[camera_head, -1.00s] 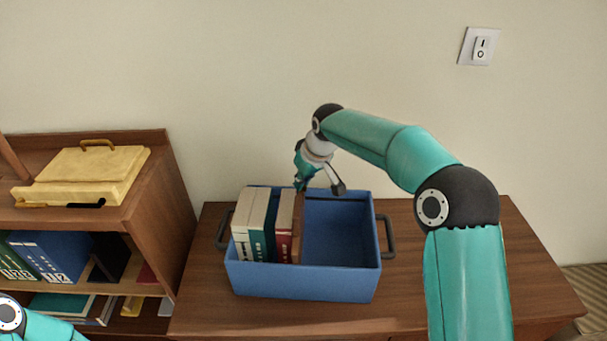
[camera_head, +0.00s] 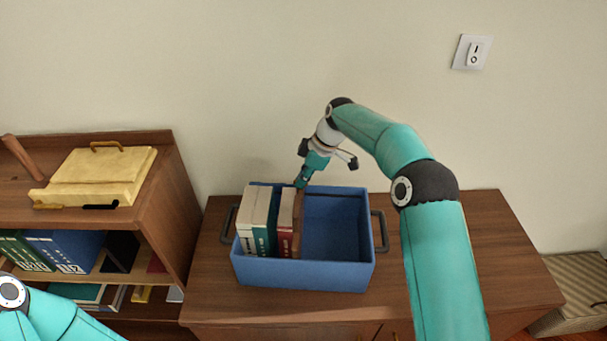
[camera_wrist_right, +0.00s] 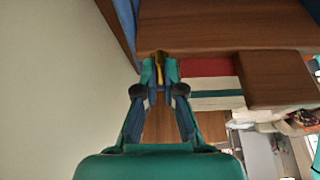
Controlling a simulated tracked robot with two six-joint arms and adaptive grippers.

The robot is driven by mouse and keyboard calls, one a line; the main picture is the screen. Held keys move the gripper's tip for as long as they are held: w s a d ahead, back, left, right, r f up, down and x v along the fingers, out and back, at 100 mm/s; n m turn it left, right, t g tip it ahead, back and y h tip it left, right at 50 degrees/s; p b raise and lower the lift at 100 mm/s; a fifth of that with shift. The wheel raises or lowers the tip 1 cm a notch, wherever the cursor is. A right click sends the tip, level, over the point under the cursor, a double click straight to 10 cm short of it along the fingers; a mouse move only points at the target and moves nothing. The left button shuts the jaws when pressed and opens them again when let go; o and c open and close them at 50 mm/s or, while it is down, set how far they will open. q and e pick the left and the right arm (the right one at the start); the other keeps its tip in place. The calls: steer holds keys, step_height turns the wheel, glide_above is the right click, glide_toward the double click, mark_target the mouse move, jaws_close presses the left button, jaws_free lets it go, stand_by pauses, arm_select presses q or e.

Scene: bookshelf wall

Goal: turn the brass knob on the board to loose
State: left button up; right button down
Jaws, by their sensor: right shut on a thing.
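A brown wooden board (camera_head: 299,214) stands upright in the blue bin, against the right side of the row of books. My right gripper (camera_head: 301,182) points down at the back end of this board, by the bin's rear rim. In the right wrist view the two fingertips (camera_wrist_right: 160,72) are shut on a small brass-yellow piece, the brass knob (camera_wrist_right: 160,60). Most of the knob is hidden between the fingers, and its marking cannot be read. In the head view the knob is not made out. My left gripper is out of view; only part of that arm shows at the lower left.
The blue bin (camera_head: 305,276) stands on a brown cabinet top (camera_head: 440,290). Cream, teal and red books (camera_head: 257,222) fill its left half; its right half is empty. A shelf with a yellow case (camera_head: 98,176) stands at left. A switch (camera_head: 472,53) is on the wall.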

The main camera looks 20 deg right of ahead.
steer(key=shift+n, duration=0.3)
steer(key=c, duration=1.3)
jaws_free()
steer(key=v, duration=0.8)
steer(key=shift+f, duration=0.1)
